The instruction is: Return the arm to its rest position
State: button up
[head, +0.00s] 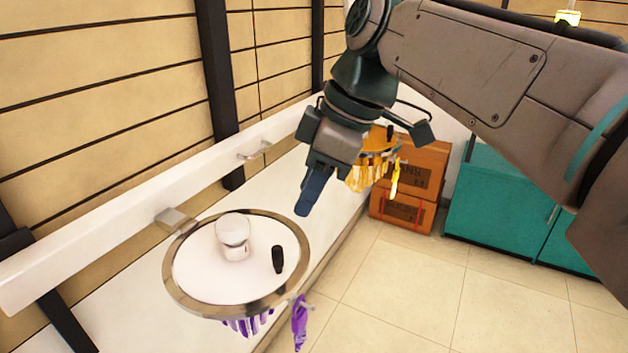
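My arm reaches in from the right edge of the head view, bends at the top middle and points down. My gripper (313,192) hangs at its end, above and to the right of a round tray-like disc (195,297) with a metal rim. The fingers show as one dark blue piece from this side, so their opening is hidden. I see nothing hanging from them. A white rounded object (232,236) and a small black upright object (278,259) stand on the disc, both apart from my gripper.
Purple strands (247,325) and a purple tassel (300,322) hang below the disc. A yellow-fringed disc (375,150) is behind my gripper. A white rail (130,203) runs along the left wall. Tiled floor is clear at right.

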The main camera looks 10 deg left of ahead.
jog(key=s+d+f+m+t+h+p, duration=0.1)
jog(key=s+d+f+m+h, duration=0.1)
jog(key=d+f+m, duration=0.8)
jog(key=s+d+f+m+t+h+p, duration=0.1)
jog(key=s+d+f+m+t+h, duration=0.1)
jog(key=d+f+m, duration=0.7)
jog(key=d+f, duration=0.1)
jog(key=d, duration=0.6)
jog(key=shift+s+f+m+h, duration=0.25)
jog(key=shift+f+m+h, duration=0.05)
jog(key=shift+f+m, duration=0.1)
